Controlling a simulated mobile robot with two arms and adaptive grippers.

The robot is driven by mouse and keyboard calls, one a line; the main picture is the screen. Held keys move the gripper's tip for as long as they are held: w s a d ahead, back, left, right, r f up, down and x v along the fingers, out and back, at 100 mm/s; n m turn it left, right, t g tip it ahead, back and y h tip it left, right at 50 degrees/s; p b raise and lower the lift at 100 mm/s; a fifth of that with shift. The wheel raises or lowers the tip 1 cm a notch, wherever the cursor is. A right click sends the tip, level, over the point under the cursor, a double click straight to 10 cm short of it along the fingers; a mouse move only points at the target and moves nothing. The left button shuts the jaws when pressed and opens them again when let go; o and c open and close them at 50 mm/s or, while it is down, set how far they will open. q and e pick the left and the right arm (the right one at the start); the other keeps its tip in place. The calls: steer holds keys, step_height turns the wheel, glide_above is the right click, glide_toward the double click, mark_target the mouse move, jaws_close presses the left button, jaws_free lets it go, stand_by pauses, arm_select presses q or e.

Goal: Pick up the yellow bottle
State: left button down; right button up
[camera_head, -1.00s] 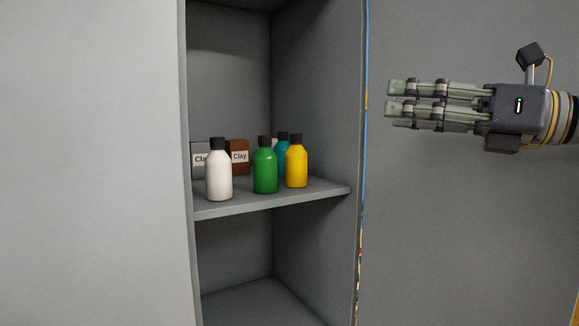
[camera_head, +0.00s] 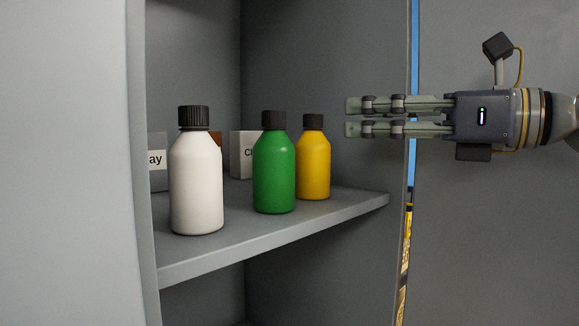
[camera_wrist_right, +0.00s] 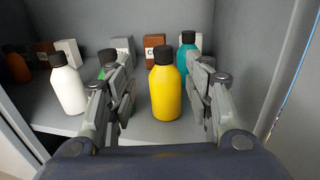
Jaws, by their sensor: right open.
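The yellow bottle (camera_head: 314,165) with a black cap stands upright on the cabinet shelf, partly behind the green bottle (camera_head: 274,172) in the head view. In the right wrist view the yellow bottle (camera_wrist_right: 166,88) appears between the fingers of my right gripper (camera_wrist_right: 160,100), farther out, with no visible contact. My right gripper (camera_head: 349,117) is open and empty, to the right of the yellow bottle in the head view, pointing left. My left gripper is not in view.
A white bottle (camera_head: 196,180) stands at the shelf's left front. The shelf (camera_head: 330,215) is bounded by a cabinet side wall (camera_head: 136,160) on the left.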

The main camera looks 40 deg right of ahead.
mark_target(318, 116)
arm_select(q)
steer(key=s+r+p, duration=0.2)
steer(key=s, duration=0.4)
arm_select(e)
steer(key=x, duration=0.4)
steer(key=shift+a+r, duration=0.1)
steer(key=shift+r, duration=0.05)
steer(key=shift+w, duration=0.3)
steer(key=p+x, duration=0.3)
steer(key=x, duration=0.1)
steer(key=shift+w+d+r, duration=0.1)
steer(key=shift+w+d, duration=0.05)
steer(key=shift+d, duration=0.1)
steer(key=shift+w+a+p, duration=0.1)
steer(key=shift+w+p, duration=0.2)
steer(key=shift+w, duration=0.05)
steer(key=shift+w+a, duration=0.1)
steer(key=shift+w, duration=0.1)
steer(key=shift+s, duration=0.1)
steer(key=c, duration=0.9)
jaws_close()
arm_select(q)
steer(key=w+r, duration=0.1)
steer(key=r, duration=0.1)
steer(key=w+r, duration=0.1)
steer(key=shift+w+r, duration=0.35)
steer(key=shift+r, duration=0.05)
